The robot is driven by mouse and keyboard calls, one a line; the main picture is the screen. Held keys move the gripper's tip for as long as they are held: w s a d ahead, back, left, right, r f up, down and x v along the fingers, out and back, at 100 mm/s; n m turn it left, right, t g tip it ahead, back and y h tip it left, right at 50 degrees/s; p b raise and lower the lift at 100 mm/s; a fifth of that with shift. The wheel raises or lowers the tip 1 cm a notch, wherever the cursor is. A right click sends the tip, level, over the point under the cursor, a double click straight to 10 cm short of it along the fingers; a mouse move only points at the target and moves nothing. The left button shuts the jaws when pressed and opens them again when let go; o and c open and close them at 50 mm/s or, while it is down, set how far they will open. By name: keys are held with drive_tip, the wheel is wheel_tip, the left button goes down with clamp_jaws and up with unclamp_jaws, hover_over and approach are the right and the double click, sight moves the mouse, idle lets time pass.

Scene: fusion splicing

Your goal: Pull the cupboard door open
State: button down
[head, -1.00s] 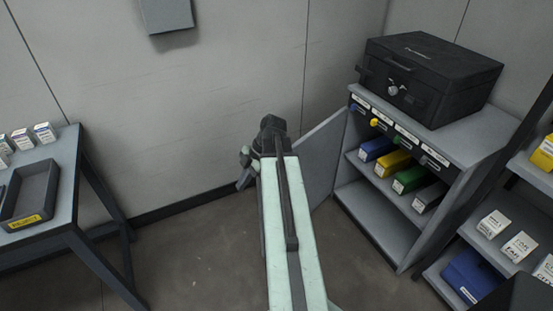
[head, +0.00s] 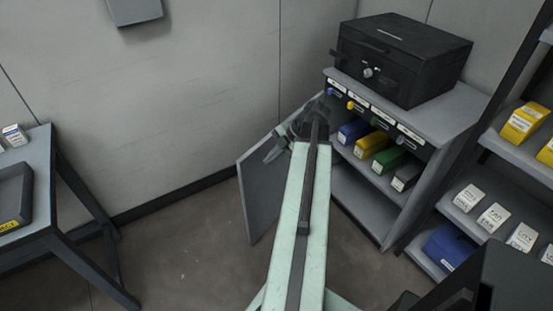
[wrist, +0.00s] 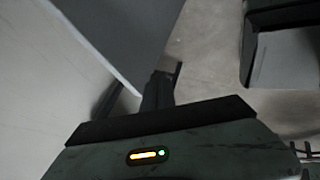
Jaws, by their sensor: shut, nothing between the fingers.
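The grey cupboard (head: 450,112) stands at the right with its shelves exposed. Its door (head: 262,195) stands swung out to the left, wide open, with its free edge showing left of my arm. The door's hinge side is hidden behind my arm. My gripper (head: 273,154) is shut and empty, at the upper part of the door in the head view; whether it touches the door I cannot tell. In the wrist view the shut fingers (wrist: 160,88) lie close to the edge of a grey panel (wrist: 125,30), which appears to be the door.
A black case (head: 405,62) sits on the cupboard. Blue, yellow, green and grey boxes lie on its upper shelf. A rack (head: 515,150) with small boxes stands at the far right. A table (head: 50,190) stands at the left. The floor (head: 180,250) between is clear.

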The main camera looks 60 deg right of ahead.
sight(247, 168)
drive_tip(key=shift+w+a+f+b, duration=0.25)
drive_tip(key=shift+w+f, duration=0.2)
drive_tip(key=shift+w, duration=0.5)
drive_tip(key=shift+w+a+f+b, duration=0.2)
drive_tip(key=shift+w+f, duration=0.3)
drive_tip(key=shift+w, duration=0.5)
drive_tip(key=shift+w+a+f+b, duration=0.15)
drive_tip(key=shift+w+f+b, duration=0.25)
drive_tip(key=shift+w, duration=0.55)
